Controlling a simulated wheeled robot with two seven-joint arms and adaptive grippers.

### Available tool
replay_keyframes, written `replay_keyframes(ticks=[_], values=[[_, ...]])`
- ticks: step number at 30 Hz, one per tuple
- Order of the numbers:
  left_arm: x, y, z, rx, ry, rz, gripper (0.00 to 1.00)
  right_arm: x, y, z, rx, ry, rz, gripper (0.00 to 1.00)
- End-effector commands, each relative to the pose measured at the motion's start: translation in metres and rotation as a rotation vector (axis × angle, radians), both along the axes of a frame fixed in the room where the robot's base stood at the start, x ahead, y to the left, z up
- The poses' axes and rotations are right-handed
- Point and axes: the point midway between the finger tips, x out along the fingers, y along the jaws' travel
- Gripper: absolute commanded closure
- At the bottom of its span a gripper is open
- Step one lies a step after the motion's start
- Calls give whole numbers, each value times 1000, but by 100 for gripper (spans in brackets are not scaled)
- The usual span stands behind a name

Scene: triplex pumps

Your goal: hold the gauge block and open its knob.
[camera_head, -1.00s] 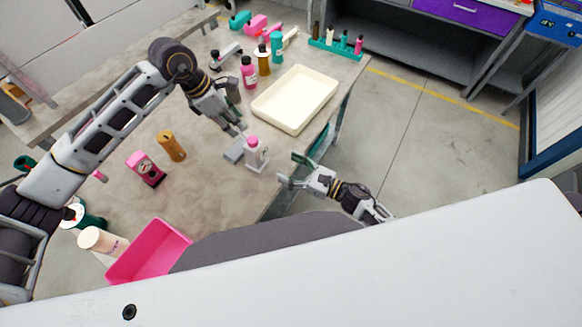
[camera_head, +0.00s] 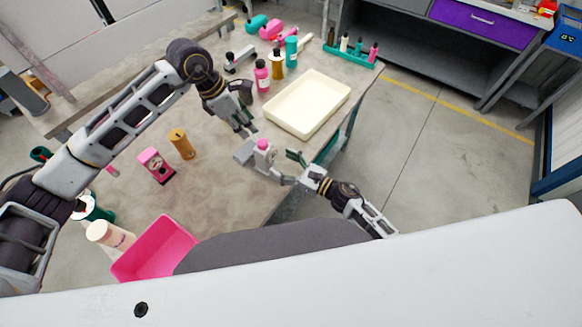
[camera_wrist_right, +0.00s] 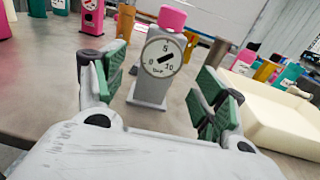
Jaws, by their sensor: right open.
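The gauge block (camera_head: 262,158) stands upright near the table's front edge, a pale grey block with a pink knob (camera_head: 263,144) on top. In the right wrist view the gauge block (camera_wrist_right: 152,88) shows a round white dial, and the pink knob (camera_wrist_right: 172,18) is above it. My right gripper (camera_head: 283,166) is open, its green-padded fingers (camera_wrist_right: 160,95) on either side of the block with gaps showing. My left gripper (camera_head: 245,130) is just behind and above the block, pointing down, apart from the knob; its finger opening is unclear.
A grey piece (camera_head: 243,153) lies left of the block. A cream tray (camera_head: 309,128) is to the right behind. A pink gauge (camera_head: 156,166) and an orange cylinder (camera_head: 181,145) stand left. A pink bin (camera_head: 155,250) is front left. Several bottles are at the back.

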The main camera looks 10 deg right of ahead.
Motion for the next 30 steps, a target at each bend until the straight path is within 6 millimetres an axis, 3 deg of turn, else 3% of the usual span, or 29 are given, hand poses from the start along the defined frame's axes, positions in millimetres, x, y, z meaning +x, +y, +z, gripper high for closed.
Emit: replay_keyframes(ticks=[21,30], values=[[0,0,0,0,0,0,64,46,49,0,1,-1,0,29],[0,0,0,0,0,0,64,53,58,0,1,-1,0,29]])
